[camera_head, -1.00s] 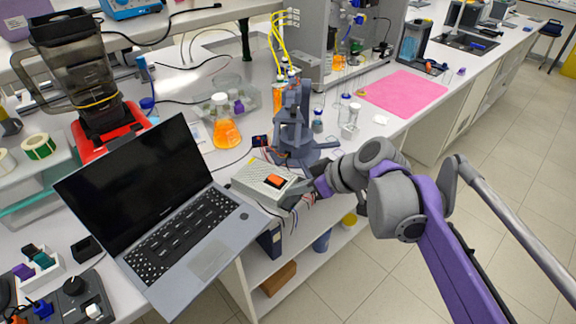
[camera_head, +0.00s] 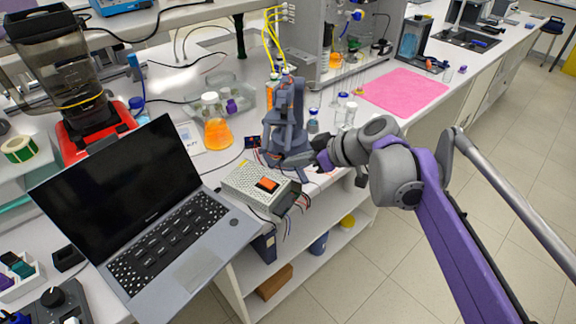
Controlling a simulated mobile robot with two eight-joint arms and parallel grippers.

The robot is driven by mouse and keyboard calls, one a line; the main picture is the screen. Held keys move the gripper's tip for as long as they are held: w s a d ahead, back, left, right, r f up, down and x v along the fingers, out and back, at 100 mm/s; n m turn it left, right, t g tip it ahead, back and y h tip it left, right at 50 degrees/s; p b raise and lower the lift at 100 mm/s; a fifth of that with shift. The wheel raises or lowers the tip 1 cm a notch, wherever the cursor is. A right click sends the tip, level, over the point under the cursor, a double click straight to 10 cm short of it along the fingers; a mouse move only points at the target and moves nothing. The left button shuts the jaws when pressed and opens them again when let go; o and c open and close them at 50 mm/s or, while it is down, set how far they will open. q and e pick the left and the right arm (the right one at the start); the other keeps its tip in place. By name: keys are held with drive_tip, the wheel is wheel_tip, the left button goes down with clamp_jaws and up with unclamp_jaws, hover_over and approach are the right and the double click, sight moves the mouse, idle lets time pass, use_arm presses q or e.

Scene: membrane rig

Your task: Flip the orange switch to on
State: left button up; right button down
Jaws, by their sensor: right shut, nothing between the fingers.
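The orange switch (camera_head: 267,185) sits on top of a pale metal power box (camera_head: 243,187) with a perforated cover, at the bench's front edge right of the laptop. Wires hang from the box's right end. I cannot tell the switch's position. My left gripper is not in view.
An open laptop (camera_head: 180,235) stands close to the box's left. A dark grey stand (camera_head: 285,125) rises behind it. A flask of orange liquid (camera_head: 217,130) stands behind the laptop.

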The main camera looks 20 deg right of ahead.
hover_over(270, 184)
drive_tip(key=s, duration=0.1)
drive_tip(key=f, duration=0.4)
drive_tip(key=shift+d+f+b, duration=0.3)
drive_tip(key=shift+d, duration=0.1)
drive_tip(key=f, duration=0.3)
drive_tip(key=shift+w+a+f, duration=0.2)
drive_tip(key=shift+w+a, duration=0.05)
drive_tip(key=shift+w, duration=0.15)
drive_tip(key=shift+f, duration=0.5)
drive_tip(key=shift+w+a, duration=0.1)
drive_tip(key=shift+a+g+h, duration=0.1)
drive_tip(key=shift+g+h, duration=0.2)
drive_tip(key=shift+w+f, duration=0.1)
drive_tip(key=shift+f, duration=0.1)
drive_tip(key=shift+r, duration=0.1)
